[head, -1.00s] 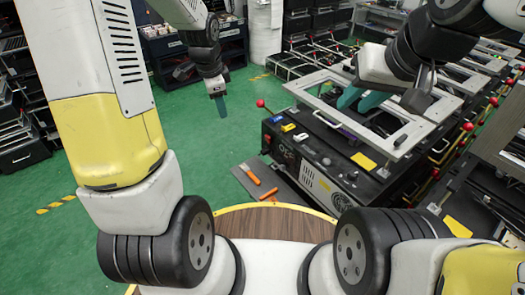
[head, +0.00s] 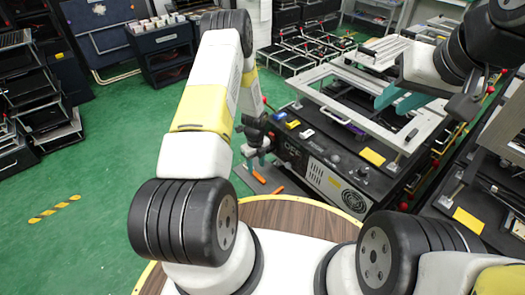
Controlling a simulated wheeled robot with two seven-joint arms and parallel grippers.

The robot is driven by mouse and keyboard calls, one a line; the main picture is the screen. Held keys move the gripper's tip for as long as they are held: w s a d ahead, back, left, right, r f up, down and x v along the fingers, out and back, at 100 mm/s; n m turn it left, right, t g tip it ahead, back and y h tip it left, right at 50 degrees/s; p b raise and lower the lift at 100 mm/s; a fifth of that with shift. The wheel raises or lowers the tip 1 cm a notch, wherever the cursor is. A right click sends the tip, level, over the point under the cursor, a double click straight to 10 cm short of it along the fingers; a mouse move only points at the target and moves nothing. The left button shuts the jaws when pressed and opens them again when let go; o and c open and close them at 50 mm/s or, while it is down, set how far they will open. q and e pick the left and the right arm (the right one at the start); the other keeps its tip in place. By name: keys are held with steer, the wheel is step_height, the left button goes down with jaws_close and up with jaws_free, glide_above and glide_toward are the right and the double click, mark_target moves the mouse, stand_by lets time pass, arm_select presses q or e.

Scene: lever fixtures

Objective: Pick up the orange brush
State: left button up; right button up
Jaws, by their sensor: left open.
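Two small orange objects lie on a grey plate (head: 243,177) low in front of the black machine. One orange piece (head: 259,177) is on the left and another orange piece (head: 278,190) is on the right. They are too small for me to tell which is the brush. My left gripper (head: 253,163) is open, just above and behind the left orange piece. Its fingertips are small and partly hidden, and I cannot tell if they touch anything. My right gripper (head: 401,98) has teal fingers held apart, with nothing seen between them, over the machine's frame.
The black machine (head: 325,165) with a pale rectangular frame (head: 345,112) stands right of my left gripper. My round wood-topped base is in front. Dark cabinets (head: 160,48) stand at the back.

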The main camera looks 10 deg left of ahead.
mark_target(257, 174)
arm_select(q)
step_height(257, 174, down, 6)
steer(key=shift+w+r, duration=0.15)
steer(key=shift+r, duration=0.05)
jaws_close()
